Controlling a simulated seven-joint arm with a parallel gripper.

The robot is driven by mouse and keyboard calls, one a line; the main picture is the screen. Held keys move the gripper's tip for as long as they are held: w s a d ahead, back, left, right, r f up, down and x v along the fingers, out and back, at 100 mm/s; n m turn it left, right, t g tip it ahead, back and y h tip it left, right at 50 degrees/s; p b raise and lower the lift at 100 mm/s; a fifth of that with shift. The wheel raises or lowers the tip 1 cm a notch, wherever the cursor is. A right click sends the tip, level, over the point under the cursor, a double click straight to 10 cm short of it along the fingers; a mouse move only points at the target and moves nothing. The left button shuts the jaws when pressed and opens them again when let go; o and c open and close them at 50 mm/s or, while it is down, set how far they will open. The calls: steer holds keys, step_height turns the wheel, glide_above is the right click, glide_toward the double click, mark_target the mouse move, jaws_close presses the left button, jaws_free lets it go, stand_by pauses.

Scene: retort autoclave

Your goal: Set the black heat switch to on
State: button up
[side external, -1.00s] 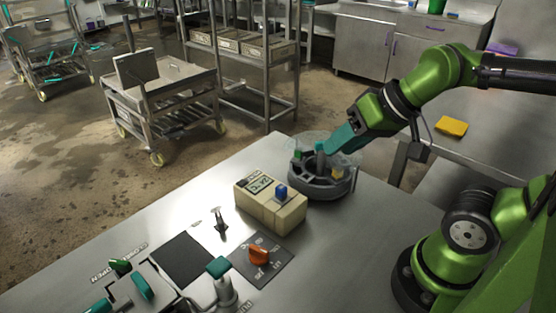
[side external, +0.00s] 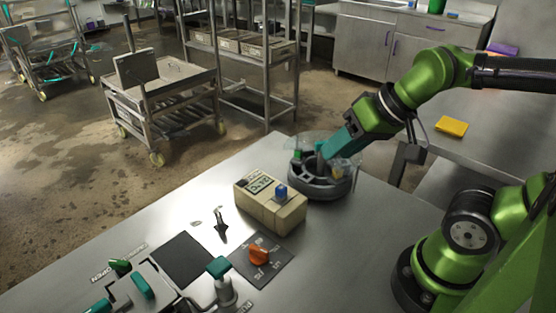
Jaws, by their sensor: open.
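A small dark lever switch (side external: 221,224) stands up from the steel table, left of a beige box; it looks like the black heat switch. Small label plates lie beside it, too small to read, so I cannot tell its setting. My gripper (side external: 328,152), with teal fingers, is over the round grey container (side external: 322,190) at the back right of the table, well to the right of the switch and apart from it. The gripper is open. Its fingertips are partly lost against the container's clear rim, and I cannot tell whether they touch it.
The beige box (side external: 262,207) with a display and a blue button stands between the switch and the container. An orange knob (side external: 259,256) on a dark plate, a teal-topped valve (side external: 219,268) and a black square pad (side external: 180,258) are nearer the front. A green knob (side external: 120,266) is at left.

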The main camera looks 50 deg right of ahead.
steer(key=w+a+f+n+g, duration=0.15)
steer(key=w+a+g, duration=0.35)
steer(key=w, duration=0.5)
steer(key=m+g+h, duration=0.2)
steer(key=m, duration=0.1)
glide_above(219, 218)
steer(key=shift+f, duration=2.25)
step_height(219, 218, down, 16)
steer(key=shift+d, duration=0.1)
jaws_close()
